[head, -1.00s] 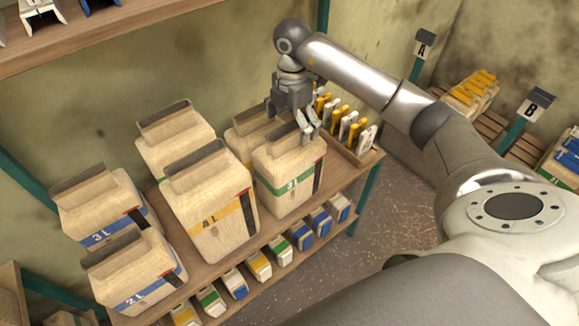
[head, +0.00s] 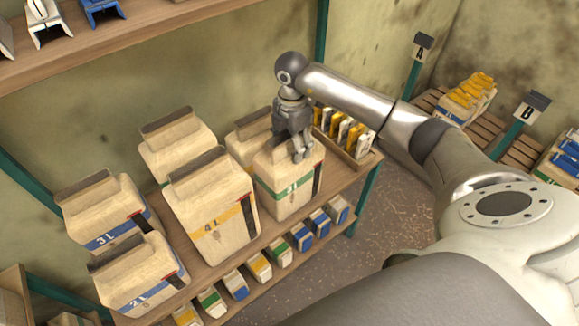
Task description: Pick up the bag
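The bag at my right gripper is a beige bag with a green stripe (head: 285,187), upright on the shelf in the head view. My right gripper (head: 301,152) points down at the top of this bag. Its fingers overlap the folded top, and they hide much of it. I cannot tell whether the fingers are closed on the fold or only around it. The bag appears to rest on the shelf. My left gripper is not in view.
A yellow-striped bag (head: 212,208) stands close on the left, and another bag (head: 246,131) stands behind. Blue-striped bags (head: 105,217) stand farther left. A tray of small yellow and white items (head: 350,140) is at right. An upper shelf (head: 150,38) overhangs at upper left.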

